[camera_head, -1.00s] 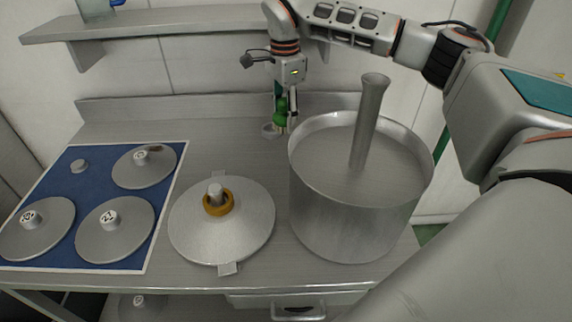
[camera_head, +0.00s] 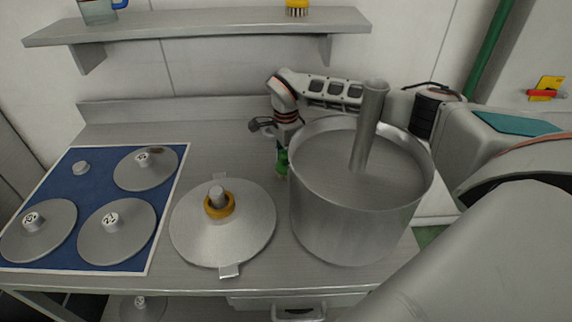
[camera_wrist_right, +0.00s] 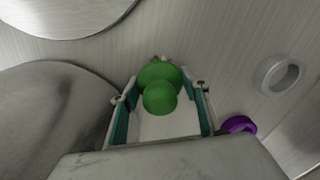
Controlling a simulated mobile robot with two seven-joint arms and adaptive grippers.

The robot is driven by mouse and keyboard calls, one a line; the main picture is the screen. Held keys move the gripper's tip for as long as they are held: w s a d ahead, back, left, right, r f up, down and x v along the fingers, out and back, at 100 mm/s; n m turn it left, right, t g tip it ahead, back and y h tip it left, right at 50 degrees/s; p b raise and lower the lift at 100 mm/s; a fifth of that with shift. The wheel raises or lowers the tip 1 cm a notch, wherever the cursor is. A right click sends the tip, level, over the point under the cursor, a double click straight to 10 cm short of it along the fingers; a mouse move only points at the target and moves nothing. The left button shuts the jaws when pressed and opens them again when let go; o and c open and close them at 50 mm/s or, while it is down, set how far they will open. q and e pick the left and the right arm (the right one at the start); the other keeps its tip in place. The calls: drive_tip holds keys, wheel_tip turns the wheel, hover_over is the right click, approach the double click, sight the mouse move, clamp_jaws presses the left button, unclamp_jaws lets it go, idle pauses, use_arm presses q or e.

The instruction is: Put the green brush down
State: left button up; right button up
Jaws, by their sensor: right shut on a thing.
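The green brush (camera_head: 282,162) is in my right gripper (camera_head: 284,153), low over the steel counter (camera_head: 238,157), just left of the big pot. In the right wrist view the brush's round green parts (camera_wrist_right: 160,92) sit between the two fingers of the gripper (camera_wrist_right: 162,108), which is shut on it. I cannot tell whether the lower end of the brush touches the counter. My left gripper is not in view.
The big steel pot (camera_head: 350,215) with an upright tube stands close to my right gripper. A lid (camera_head: 245,240) with a yellow ring (camera_head: 220,206) lies left of it. A grey ring (camera_wrist_right: 264,76) and a purple ring (camera_wrist_right: 240,124) show in the right wrist view. A yellow brush (camera_head: 297,8) is on the shelf.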

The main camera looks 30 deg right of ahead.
drive_tip(key=shift+f, duration=0.2)
drive_tip(key=o, duration=1)
drive_tip(key=shift+f, duration=0.15)
wheel_tip(320, 180, up, 12)
drive_tip(key=shift+r+b, duration=0.15)
drive_tip(key=shift+b, duration=0.4)
